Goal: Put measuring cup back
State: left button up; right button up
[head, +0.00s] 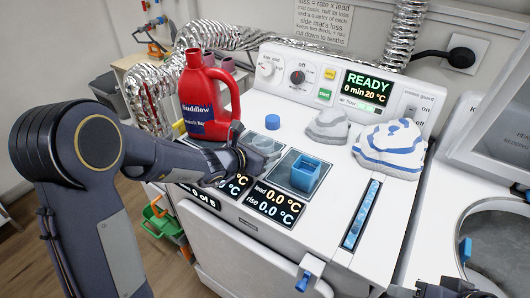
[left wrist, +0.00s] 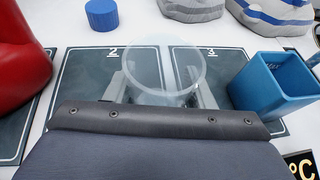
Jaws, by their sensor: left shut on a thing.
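A clear round measuring cup (left wrist: 166,68) shows in the left wrist view between the two fingers of my left gripper (left wrist: 165,85). The gripper is shut on it, over the border of the dark pads marked 2 (left wrist: 85,85) and 3 (left wrist: 225,58). In the head view the left gripper (head: 243,160) is low over the machine's top, and the clear cup (head: 262,146) is faint there. A blue square cup (head: 305,173) stands on the pad to the right of the gripper. A dark grey part at the head view's bottom right may be my right gripper (head: 455,290); its fingers are unclear.
A red jug (head: 205,98) stands close behind my left arm. A blue cylinder (head: 272,122), a grey stone-like lump (head: 328,126) and a blue-striped white one (head: 390,148) lie behind the pads. A blue-filled slot (head: 361,213) runs along the right.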

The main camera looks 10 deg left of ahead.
pick_arm(q)
jog(key=shift+f, duration=0.15)
jog(key=o, duration=1)
